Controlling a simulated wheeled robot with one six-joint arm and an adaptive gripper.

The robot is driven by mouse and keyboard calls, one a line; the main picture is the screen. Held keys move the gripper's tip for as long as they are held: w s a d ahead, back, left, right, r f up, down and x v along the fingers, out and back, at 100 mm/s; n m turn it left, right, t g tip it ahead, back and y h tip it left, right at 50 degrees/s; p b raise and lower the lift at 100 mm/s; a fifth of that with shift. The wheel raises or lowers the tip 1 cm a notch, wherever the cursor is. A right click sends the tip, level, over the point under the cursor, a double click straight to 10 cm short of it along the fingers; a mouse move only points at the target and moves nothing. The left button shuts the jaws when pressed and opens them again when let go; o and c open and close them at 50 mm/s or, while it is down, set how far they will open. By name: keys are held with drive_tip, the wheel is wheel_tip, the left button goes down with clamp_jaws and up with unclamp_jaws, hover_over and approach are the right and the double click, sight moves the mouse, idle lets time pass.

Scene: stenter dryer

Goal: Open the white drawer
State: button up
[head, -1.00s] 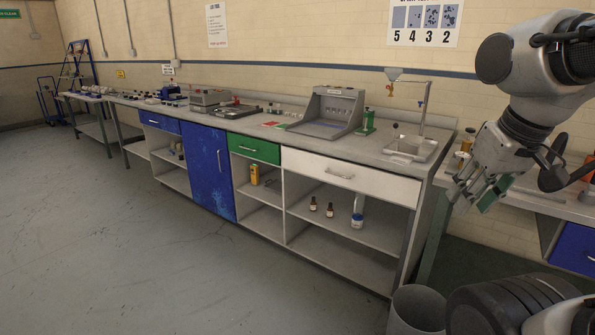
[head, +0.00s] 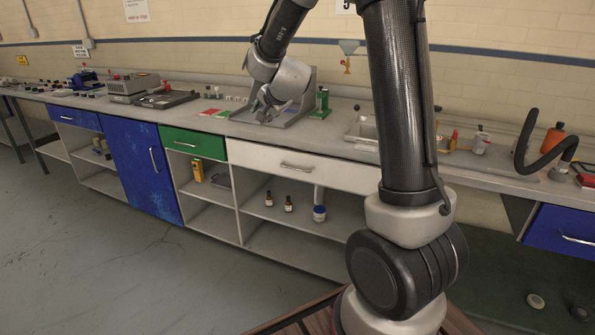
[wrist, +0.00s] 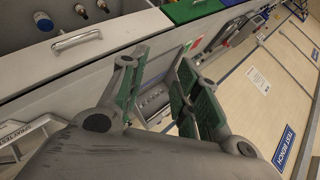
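The white drawer (head: 248,155) is in the bench front in the head view, right of the green drawer. It looks shut, its front in line with its neighbours. Its silver bar handle (head: 297,167) is in clear view. In the wrist view the white drawer front (wrist: 35,68) and the handle (wrist: 77,39) show at upper left. My gripper (head: 264,114) is above the bench top, higher than the handle and a little left of it in the head view. In the wrist view my gripper (wrist: 160,82) has its green-padded fingers apart with nothing held between them.
The green drawer (head: 194,143) and blue cupboard door (head: 142,164) are to the left. A grey viewing box (head: 290,113) stands on the bench behind my gripper. Small bottles (head: 288,203) sit on the open shelf below. The floor in front is clear at left.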

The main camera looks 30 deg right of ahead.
drive_tip(key=w+d+f+m+t+h, duration=0.1)
drive_tip(key=w+d+f+m+h, duration=0.3)
drive_tip(key=w+f, duration=0.45)
drive_tip(key=m+g+h, duration=0.2)
drive_tip(key=m+h, duration=0.6)
drive_tip(key=m, duration=0.3)
approach(298, 169)
drive_tip(key=r+x, duration=0.1)
drive_tip(key=x, duration=0.6)
drive_tip(key=f+x, duration=0.1)
drive_tip(key=x, duration=0.2)
drive_tip(key=shift+w+d+f, duration=0.2)
drive_tip(key=shift+c, duration=0.2)
clamp_jaws()
